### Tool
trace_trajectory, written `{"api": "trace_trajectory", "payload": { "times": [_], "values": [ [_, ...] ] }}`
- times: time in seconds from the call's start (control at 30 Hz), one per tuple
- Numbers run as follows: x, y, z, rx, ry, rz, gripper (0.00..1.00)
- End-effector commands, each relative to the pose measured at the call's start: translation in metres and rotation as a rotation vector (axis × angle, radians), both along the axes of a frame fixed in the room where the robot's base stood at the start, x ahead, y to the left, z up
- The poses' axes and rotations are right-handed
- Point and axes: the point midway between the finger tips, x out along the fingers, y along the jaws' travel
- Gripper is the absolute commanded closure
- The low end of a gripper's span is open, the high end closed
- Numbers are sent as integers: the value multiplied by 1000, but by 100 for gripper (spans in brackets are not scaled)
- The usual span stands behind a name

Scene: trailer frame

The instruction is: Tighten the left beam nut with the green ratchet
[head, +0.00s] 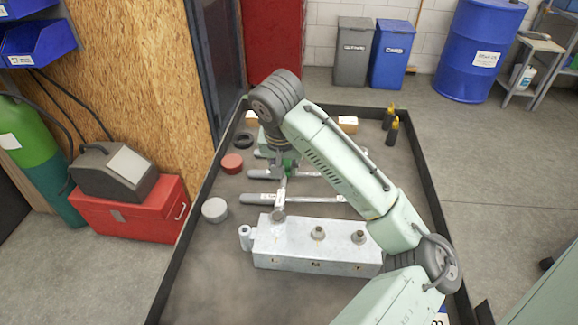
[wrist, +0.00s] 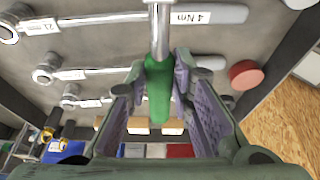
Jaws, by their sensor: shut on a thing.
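The pale metal beam (head: 290,256) lies in the dark-edged tray. Two nuts, a middle one (head: 318,233) and a right one (head: 358,237), stand on its top. My gripper (head: 287,168) is shut on the green handle of the ratchet (wrist: 158,88), which sits between both jaws in the wrist view. The ratchet's metal shaft runs from the jaws toward the beam. Its head (head: 279,213) is at the left end of the beam's top. The head covers the spot there, so I cannot see the left nut or tell whether the head is seated on it.
Grey wrenches lie behind the beam, one labelled 4 Nm (wrist: 210,15). A red round piece (head: 232,163), a grey round piece (head: 215,210) and a black ring (head: 243,140) lie on the left. The tray has a raised rim (head: 177,262).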

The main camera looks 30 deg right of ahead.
Motion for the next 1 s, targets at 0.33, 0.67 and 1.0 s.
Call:
{"api": "trace_trajectory", "payload": {
  "times": [0.33, 0.67, 1.0],
  "values": [
    [-11, -13, 1, -3, -1, -127, 100],
    [-14, -17, 1, -1, 0, -164, 100],
    [-28, -29, 1, -4, 0, -293, 100]
  ]
}}
